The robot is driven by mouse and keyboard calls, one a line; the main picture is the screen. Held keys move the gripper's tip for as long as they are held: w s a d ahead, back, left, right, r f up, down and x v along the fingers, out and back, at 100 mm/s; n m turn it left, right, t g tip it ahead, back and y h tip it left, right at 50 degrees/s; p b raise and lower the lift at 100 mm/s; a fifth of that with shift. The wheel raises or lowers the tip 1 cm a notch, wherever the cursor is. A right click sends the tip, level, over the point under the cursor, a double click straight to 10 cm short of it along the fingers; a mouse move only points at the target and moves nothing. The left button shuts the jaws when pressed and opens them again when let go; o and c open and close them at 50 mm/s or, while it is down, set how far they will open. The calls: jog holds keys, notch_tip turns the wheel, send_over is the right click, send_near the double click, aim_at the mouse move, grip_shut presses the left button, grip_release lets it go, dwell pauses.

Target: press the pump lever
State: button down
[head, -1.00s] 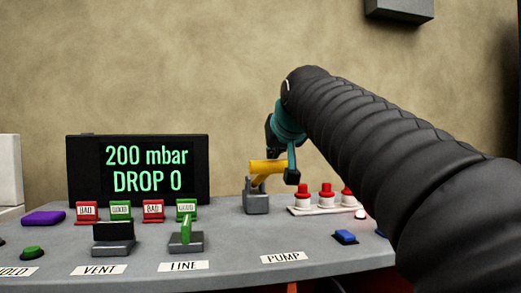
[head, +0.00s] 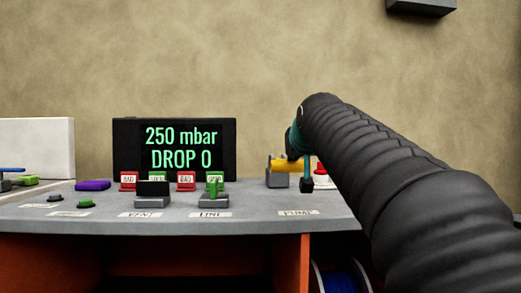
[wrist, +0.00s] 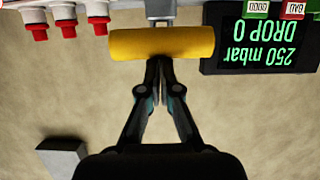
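The pump lever has a thick yellow handle (head: 286,164) on a grey base (head: 277,181), behind the PUMP label (head: 298,212) in the head view. In the wrist view, which is upside down, the yellow handle (wrist: 162,43) lies crosswise at the fingertips. My gripper (wrist: 159,62) is shut, its two fingers together and nothing between them. Its tips meet the handle's edge in the picture; whether they touch it I cannot tell. In the head view my arm hides part of the gripper. The display (head: 174,149) reads 250 mbar, DROP 0.
Red-topped knobs (head: 321,174) stand right of the lever, partly hidden by my arm. The LINE lever (head: 214,196) and VENT lever (head: 153,194) stand to the left, with red and green tags behind. A purple button (head: 92,185) is farther left. A grey box (head: 421,6) hangs on the wall.

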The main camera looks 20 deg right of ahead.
notch_tip(320, 180, down, 4)
jog(key=shift+r+b, duration=0.1)
jog(key=shift+b, duration=0.9)
jog(key=shift+f, duration=0.5)
jog(key=shift+a, duration=0.1)
notch_tip(320, 180, up, 6)
jog(key=s+p, duration=0.2)
jog(key=p, duration=0.2)
jog(key=s+a+b, duration=0.1)
jog(key=s, duration=0.8)
jog(key=shift+a, duration=0.35)
